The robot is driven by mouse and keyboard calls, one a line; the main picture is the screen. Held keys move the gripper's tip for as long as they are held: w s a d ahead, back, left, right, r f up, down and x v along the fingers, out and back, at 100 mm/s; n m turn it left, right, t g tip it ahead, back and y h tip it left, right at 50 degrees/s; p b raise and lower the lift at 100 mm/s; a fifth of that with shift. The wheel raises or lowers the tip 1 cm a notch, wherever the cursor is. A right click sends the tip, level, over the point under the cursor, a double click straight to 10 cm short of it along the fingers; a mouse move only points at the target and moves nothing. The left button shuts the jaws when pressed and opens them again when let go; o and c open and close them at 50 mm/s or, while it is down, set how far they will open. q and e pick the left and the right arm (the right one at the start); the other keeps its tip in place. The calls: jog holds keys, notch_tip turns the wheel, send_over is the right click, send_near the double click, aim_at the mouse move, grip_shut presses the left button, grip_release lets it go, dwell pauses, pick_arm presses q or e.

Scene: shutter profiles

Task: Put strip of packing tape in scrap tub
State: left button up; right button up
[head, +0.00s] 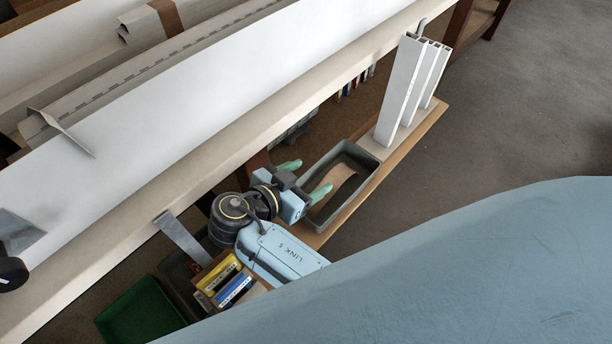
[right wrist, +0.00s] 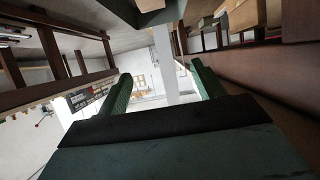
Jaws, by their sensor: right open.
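The scrap tub is most likely the grey open tub (head: 371,160) on the narrow wooden shelf in the head view. A curved tan-brown strip (head: 342,178) lies inside it, which looks like packing tape. My right gripper (head: 305,178) is at the tub's left end, its green fingers spread apart with nothing between them. One finger overlaps the tub in the picture; I cannot tell its height above it. The right wrist view also shows both fingers (right wrist: 157,88) wide apart and empty. My left gripper does not show clearly.
White upright profiles (head: 408,90) stand just beyond the tub. A long white profile (head: 200,85) lies on the bench at left, with a brown band (head: 167,15) around profiles behind it. A green bin (head: 140,315) and yellow and blue boxes (head: 234,290) are at lower left.

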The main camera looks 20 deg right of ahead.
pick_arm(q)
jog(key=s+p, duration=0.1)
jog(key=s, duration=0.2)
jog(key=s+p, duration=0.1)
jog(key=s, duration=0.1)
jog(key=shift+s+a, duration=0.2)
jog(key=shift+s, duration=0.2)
pick_arm(e)
notch_tip(320, 180, up, 10)
dwell(0.4)
